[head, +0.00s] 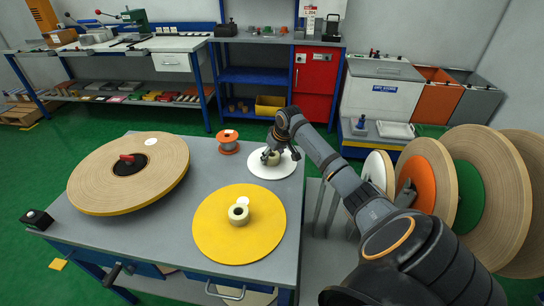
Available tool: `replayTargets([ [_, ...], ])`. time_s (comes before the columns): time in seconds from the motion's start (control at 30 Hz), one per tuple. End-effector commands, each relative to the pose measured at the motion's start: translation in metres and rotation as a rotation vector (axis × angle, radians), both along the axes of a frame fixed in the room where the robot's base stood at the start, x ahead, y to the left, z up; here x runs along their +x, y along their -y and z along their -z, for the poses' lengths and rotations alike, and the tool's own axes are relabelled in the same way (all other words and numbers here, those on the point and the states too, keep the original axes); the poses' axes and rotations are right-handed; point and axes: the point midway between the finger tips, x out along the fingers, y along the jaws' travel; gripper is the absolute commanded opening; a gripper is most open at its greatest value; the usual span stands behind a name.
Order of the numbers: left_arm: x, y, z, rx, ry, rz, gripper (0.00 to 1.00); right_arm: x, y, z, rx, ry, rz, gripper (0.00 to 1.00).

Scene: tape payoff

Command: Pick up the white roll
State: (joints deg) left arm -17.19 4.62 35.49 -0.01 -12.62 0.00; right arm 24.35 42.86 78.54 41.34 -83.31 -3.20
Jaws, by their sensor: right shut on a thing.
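The white roll (285,169) lies flat near the back right corner of the grey table (165,237), showing as a white disc with a pale hub at its middle. My right gripper (271,157) reaches down onto it from the right and is shut on its hub. The fingers and wrist hide part of the hub. I cannot tell whether the roll touches the table. My left gripper is not in view.
A yellow disc (215,240) with a cream core (239,214) lies in front. A large tan roll (85,185) lies at left, a small orange-flanged spool (228,142) behind. Several big rolls (465,190) stand upright at right.

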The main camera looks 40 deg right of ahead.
Motion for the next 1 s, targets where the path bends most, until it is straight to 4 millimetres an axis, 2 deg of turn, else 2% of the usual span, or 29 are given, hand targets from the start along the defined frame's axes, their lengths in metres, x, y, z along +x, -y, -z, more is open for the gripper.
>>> replayTargets([
  [0.33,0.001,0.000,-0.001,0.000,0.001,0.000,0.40,0.001,0.000,-0.006,-0.002,0.003,-0.001,0.13],
  [0.47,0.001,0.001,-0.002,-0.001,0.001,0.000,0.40,0.001,0.001,-0.022,-0.002,0.005,-0.001,0.13],
  [0.53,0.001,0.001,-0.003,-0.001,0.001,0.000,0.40,0.001,0.000,-0.036,-0.002,0.006,-0.001,0.13],
  [0.77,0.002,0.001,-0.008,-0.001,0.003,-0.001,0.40,-0.047,-0.019,-0.094,-0.016,-0.001,-0.005,0.13],
  [0.87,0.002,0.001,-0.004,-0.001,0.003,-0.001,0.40,-0.064,-0.027,-0.099,-0.015,-0.004,-0.002,0.13],
  [0.9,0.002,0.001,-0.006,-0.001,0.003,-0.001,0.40,-0.070,-0.031,-0.102,-0.014,-0.008,-0.004,0.13],
  [1.0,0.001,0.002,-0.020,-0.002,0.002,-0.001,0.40,-0.076,-0.026,-0.109,-0.019,-0.001,0.006,0.13],
])
